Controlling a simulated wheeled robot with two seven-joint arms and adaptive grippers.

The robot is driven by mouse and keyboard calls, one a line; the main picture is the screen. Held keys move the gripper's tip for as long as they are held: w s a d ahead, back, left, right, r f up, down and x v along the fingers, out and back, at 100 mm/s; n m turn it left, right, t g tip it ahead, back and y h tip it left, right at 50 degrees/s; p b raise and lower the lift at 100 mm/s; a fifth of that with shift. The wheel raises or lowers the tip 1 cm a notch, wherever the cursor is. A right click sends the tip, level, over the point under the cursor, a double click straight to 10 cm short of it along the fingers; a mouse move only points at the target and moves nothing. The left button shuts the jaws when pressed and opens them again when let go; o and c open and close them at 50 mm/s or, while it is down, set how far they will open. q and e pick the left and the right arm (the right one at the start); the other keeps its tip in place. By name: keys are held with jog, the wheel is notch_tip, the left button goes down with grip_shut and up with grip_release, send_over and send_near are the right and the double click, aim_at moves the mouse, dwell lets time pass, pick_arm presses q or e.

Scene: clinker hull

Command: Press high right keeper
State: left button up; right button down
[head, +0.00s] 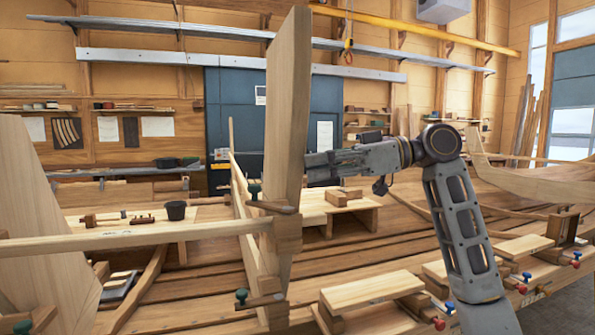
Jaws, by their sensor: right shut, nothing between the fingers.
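A tall upright plank (286,100) stands in the middle of the head view. A small wooden keeper (272,207) with a dark green knob (254,191) sits across it at mid height. A second keeper (260,302) with a green knob (241,295) sits lower on the same upright. I cannot tell for certain which one is the high right keeper. My right gripper (311,167) is shut and empty, pointing left. Its tips are beside the plank's right edge, above and right of the upper keeper; contact cannot be told. My left gripper is not in view.
A long horizontal rail (130,238) meets the upright from the left. A low wooden stand (345,210) with blocks is behind it. Boards (372,290) and red and blue knobs line the lower right. A black bucket (175,210) stands at left.

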jog(key=shift+s+d+r, duration=0.1)
jog(key=shift+d+r, duration=0.05)
jog(key=shift+d, duration=0.6)
jog(key=shift+s+d+r, duration=0.1)
jog(key=shift+d, duration=0.65)
